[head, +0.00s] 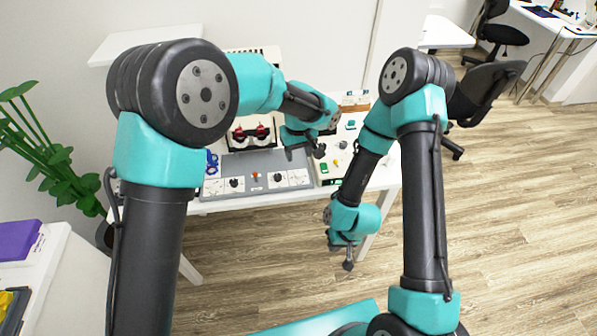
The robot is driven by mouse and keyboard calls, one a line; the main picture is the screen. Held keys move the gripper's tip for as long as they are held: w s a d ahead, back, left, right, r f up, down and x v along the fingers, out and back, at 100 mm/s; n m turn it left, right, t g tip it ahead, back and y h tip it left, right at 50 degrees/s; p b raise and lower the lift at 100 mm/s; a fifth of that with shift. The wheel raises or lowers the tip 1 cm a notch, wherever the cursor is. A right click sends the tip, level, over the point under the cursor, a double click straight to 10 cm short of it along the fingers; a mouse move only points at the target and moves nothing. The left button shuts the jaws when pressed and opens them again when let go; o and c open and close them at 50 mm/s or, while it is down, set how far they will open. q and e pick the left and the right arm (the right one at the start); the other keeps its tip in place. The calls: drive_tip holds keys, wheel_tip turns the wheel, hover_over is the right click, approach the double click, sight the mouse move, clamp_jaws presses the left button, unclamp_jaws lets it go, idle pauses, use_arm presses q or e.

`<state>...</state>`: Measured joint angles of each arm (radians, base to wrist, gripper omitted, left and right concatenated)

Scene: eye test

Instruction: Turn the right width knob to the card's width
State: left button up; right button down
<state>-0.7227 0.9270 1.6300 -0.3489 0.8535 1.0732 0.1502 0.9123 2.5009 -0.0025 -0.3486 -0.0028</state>
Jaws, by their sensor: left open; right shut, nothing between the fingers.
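A grey control panel (262,161) lies on the white table, with white dial plates along its front edge. A dark knob (277,177) sits on the right part of this strip and another dark knob (234,183) on the left part. Which one is the right width knob, and any width marking, is too small to tell. I cannot pick out the card for certain. My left gripper (319,152) is open above the right end of the panel, apart from the knobs. My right gripper (348,264) is shut and empty, low in front of the table.
A small red lever (255,175) stands between the knobs. A device with red parts (252,133) is behind the panel. A tray with small coloured items (325,169) is to its right. A plant (58,160) stands left.

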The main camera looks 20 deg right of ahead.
sight(298, 173)
use_arm(q)
wheel_tip(298, 173, down, 9)
drive_tip(key=shift+f, duration=0.2)
drive_tip(key=shift+c, duration=0.5)
drive_tip(key=c, duration=0.8)
drive_tip(key=shift+c, duration=0.2)
